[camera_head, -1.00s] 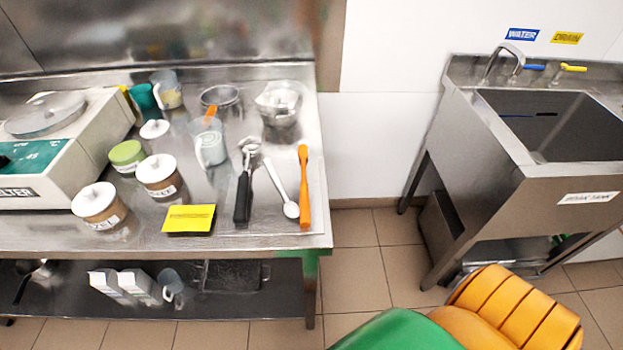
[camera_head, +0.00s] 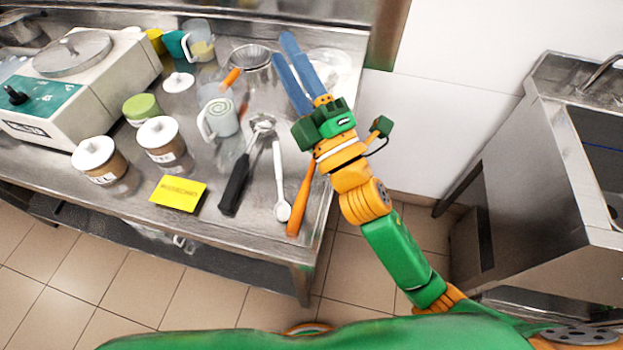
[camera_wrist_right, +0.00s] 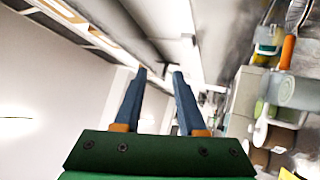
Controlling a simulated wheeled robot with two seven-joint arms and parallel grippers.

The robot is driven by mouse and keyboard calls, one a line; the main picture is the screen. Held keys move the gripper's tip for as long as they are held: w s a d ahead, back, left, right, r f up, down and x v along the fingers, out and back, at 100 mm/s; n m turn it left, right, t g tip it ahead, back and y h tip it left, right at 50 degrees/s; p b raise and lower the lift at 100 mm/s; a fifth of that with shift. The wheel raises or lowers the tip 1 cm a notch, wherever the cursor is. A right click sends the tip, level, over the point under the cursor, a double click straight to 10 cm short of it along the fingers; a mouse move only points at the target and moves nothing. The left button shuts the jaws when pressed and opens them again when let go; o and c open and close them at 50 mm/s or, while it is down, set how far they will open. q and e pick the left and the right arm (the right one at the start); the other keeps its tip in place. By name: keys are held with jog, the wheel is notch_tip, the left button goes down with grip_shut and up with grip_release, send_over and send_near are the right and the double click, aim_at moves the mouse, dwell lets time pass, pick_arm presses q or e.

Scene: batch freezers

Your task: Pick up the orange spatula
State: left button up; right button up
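The orange spatula (camera_head: 301,200) lies near the right edge of the steel table, its handle end toward the front. Its far end is hidden behind my right wrist. My right gripper (camera_head: 281,47) reaches over the table's right side, its two blue fingers apart with nothing between them. The fingers point toward the back of the table, past the spatula. In the right wrist view the fingers (camera_wrist_right: 159,72) are apart and empty, and the spatula on the table edge does not show. My left gripper is not in view.
A white spoon (camera_head: 281,185) and a black-handled scoop (camera_head: 235,184) lie left of the spatula. A measuring jug (camera_head: 218,118), a steel bowl (camera_head: 250,57) and lidded jars (camera_head: 163,143) stand further left and back. A sink (camera_head: 570,160) stands at the right.

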jog(key=s+a+r+n+g+y, duration=0.2)
jog(key=s+a+n+g+y, duration=0.45)
jog(key=n+g, duration=0.75)
jog(key=s+a+r+n+g+y, duration=0.2)
jog(key=s+a+n+g+y, duration=0.5)
jog(key=n, duration=1)
jog(key=n+g+h, duration=0.2)
jog(key=n+h, duration=1.2)
jog(key=h, duration=0.6)
send_over(301, 198)
jog(key=s+a, duration=0.5)
jog(key=a, duration=0.3)
jog(key=f, duration=1.9)
jog(key=shift+s+f, duration=0.2)
jog(key=w+d+h, duration=0.1)
jog(key=d, duration=0.1)
jog(key=w+d+t+h, duration=0.1)
jog(key=w+d+h, duration=0.1)
jog(key=d, duration=0.1)
jog(key=w+d+n+t+h, duration=0.1)
jog(key=w+d, duration=0.1)
jog(key=shift+d+h, duration=0.25)
jog(key=shift+d, duration=0.15)
notch_tip(301, 198, down, 6)
jog(key=p, duration=0.3)
jog(key=shift+w+d, duration=0.1)
jog(key=shift+w, duration=0.05)
jog(key=shift+f, duration=0.4)
grip_shut()
